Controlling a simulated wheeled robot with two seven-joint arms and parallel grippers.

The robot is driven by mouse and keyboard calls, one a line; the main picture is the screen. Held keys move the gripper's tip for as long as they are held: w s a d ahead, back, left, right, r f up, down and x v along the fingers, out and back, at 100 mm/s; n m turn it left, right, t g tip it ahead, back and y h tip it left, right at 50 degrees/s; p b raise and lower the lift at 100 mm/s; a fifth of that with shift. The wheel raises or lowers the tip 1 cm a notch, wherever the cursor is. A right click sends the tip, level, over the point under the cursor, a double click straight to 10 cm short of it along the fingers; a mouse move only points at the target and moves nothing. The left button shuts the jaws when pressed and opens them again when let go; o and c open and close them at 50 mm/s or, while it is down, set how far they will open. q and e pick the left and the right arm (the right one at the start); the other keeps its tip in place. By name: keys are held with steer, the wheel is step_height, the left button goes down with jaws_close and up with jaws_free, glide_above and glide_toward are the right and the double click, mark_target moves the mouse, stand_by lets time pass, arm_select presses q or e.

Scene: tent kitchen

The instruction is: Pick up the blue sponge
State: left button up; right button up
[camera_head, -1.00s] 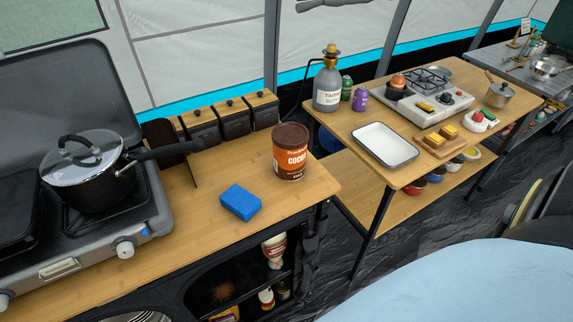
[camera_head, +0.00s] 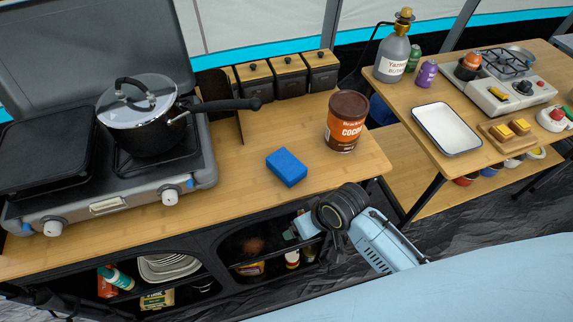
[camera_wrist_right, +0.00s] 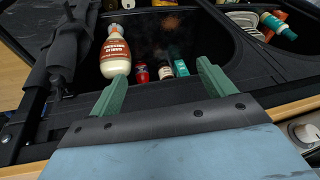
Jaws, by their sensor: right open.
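The blue sponge (camera_head: 287,167) lies flat on the wooden counter (camera_head: 235,205), left of the brown cocoa tin and behind the counter's front edge. My right gripper (camera_head: 303,227) is below and in front of the sponge, at the shelf opening under the counter top, apart from the sponge. In the right wrist view my right gripper (camera_wrist_right: 162,88) shows two green fingers spread wide with nothing between them. That view faces the shelf, and the sponge is not in it. My left gripper is in no view.
A cocoa tin (camera_head: 346,122) stands close to the sponge. A stove (camera_head: 115,195) with a lidded pot (camera_head: 150,125) is to the left. Lidded canisters (camera_head: 290,77) line the back. A bottle (camera_wrist_right: 115,52) stands on the shelf ahead of my right gripper. Counter left of the sponge is clear.

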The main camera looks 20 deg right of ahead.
steer(key=a+r+n+y, duration=0.1)
steer(key=a+r+n, duration=0.15)
steer(key=r, duration=0.85)
step_height(320, 180, up, 11)
steer(key=g+h, duration=0.2)
steer(key=h, duration=0.1)
glide_above(287, 163)
steer(key=s, duration=0.2)
steer(key=f, duration=0.4)
steer(key=w+f+b, duration=0.1)
steer(key=f, duration=0.3)
steer(key=w+f+b, duration=0.1)
steer(key=f, duration=0.3)
steer(key=shift+f, duration=0.35)
steer(key=shift+s+m, duration=0.1)
steer(key=shift+m, duration=0.15)
steer(key=c, duration=1.1)
